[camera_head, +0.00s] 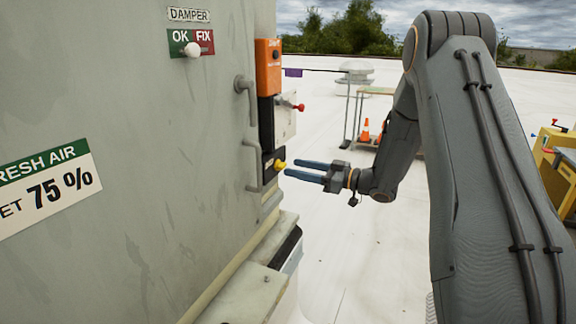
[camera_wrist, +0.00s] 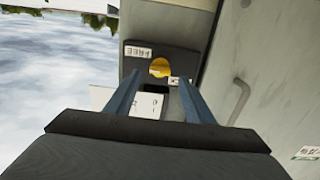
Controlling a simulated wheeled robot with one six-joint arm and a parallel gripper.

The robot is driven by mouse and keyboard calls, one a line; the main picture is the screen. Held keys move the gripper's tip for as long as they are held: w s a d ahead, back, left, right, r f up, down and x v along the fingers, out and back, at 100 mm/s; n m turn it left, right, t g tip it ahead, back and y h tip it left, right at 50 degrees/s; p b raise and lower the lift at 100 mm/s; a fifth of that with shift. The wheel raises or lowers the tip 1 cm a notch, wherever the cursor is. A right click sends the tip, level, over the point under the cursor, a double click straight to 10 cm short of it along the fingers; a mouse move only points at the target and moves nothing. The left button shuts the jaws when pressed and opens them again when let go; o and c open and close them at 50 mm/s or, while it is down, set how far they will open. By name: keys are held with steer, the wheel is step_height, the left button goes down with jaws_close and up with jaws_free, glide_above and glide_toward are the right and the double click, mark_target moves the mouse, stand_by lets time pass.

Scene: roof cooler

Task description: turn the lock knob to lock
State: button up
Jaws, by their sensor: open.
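The lock knob (camera_head: 280,165) is a small yellow knob on a dark box on the edge of the cooler cabinet, low beside a handle. In the wrist view the yellow knob (camera_wrist: 160,68) sits on a dark plate (camera_wrist: 185,62) with white labels, one of which seems to read FREE. My gripper (camera_head: 290,168) is open with two blue fingers pointing left at the knob. In the wrist view its fingertips (camera_wrist: 160,78) lie either side of the knob, with a gap between. I cannot tell whether they touch it.
The cabinet wall (camera_head: 130,130) fills the left. Two grey handles, the upper (camera_head: 246,95) and lower (camera_head: 253,165), stick out near the knob. Above it are an orange box (camera_head: 268,67) and a red knob (camera_head: 299,107). A cart (camera_head: 365,140) stands behind on the open white roof.

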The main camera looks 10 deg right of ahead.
mark_target(285, 165)
steer(key=shift+p+x, duration=0.35)
steer(key=shift+x, duration=1.6)
steer(key=c, duration=1)
steer(key=shift+c, duration=0.2)
steer(key=n+b, duration=0.4)
steer(key=n, duration=0.2)
steer(key=n+b, duration=0.5)
steer(key=n, duration=0.1)
steer(key=n+b, duration=0.5)
steer(key=n, duration=0.1)
steer(key=shift+s+a+f, duration=0.1)
steer(key=shift+s+f, duration=0.1)
steer(key=shift+f, duration=0.1)
steer(key=shift+b, duration=0.3)
